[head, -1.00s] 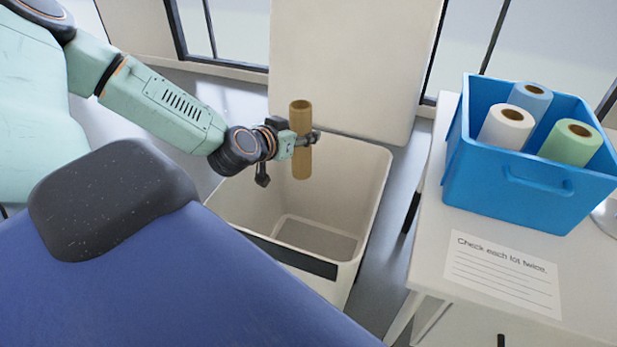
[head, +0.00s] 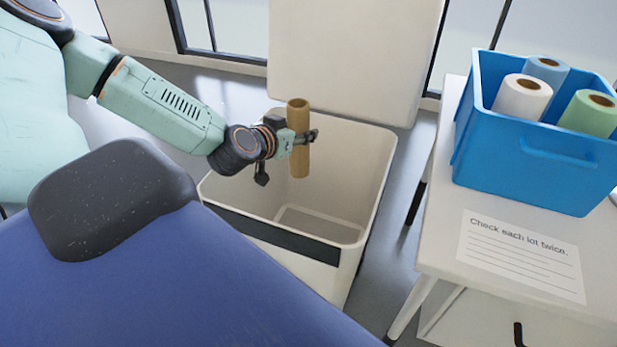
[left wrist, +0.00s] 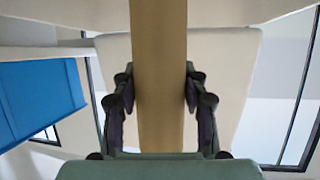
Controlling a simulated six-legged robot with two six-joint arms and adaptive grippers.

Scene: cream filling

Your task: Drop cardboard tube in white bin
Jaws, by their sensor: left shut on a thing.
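The cardboard tube (head: 299,160) is brown and held roughly upright. My left gripper (head: 307,138) is shut on it around its middle. In the left wrist view the tube (left wrist: 158,60) runs between the two fingers of the left gripper (left wrist: 159,90). The white bin (head: 365,190) stands open with its lid raised behind. The tube is over the bin's opening in the head view; its exact height above the rim is hard to tell. The bin's visible floor is empty. My right gripper is not in view.
A white table (head: 440,235) stands right of the bin. On it are a blue crate (head: 520,165) with white, blue and green rolls, and a paper note (head: 522,255). The bin's raised lid (head: 350,60) stands upright behind the opening.

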